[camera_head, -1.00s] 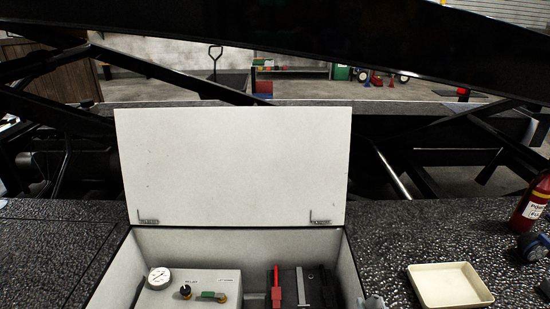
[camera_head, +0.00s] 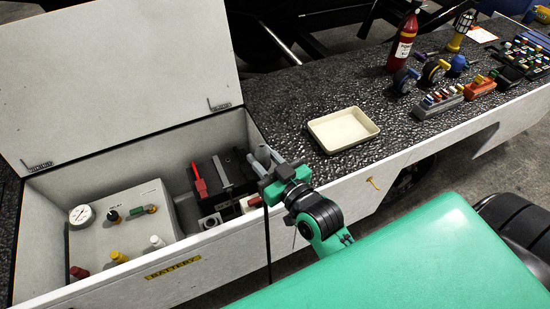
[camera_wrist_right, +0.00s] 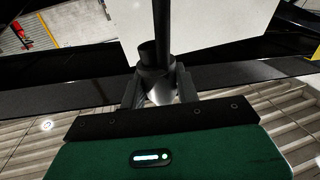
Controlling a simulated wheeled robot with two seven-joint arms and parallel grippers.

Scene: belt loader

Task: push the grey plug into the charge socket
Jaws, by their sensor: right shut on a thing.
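My right gripper (camera_head: 266,164) is over the front right edge of the open battery box (camera_head: 190,262). In the right wrist view its fingers are shut on a dark grey round plug (camera_wrist_right: 158,82) with a black cable. In the head view the fingers mostly hide the plug, and the cable (camera_head: 267,245) hangs down the box's front. A small grey square block with a round opening (camera_head: 210,221), which looks like the charge socket, sits low in the box, left of and below the gripper. The plug is apart from it. My left gripper is not in view.
Inside the box are a black battery (camera_head: 226,174) with a red clamp (camera_head: 198,181) and a grey panel (camera_head: 125,222) with a gauge and knobs. The raised lid (camera_head: 120,75) stands behind. An empty cream tray (camera_head: 343,130) and a red extinguisher (camera_head: 402,42) stand right of the box.

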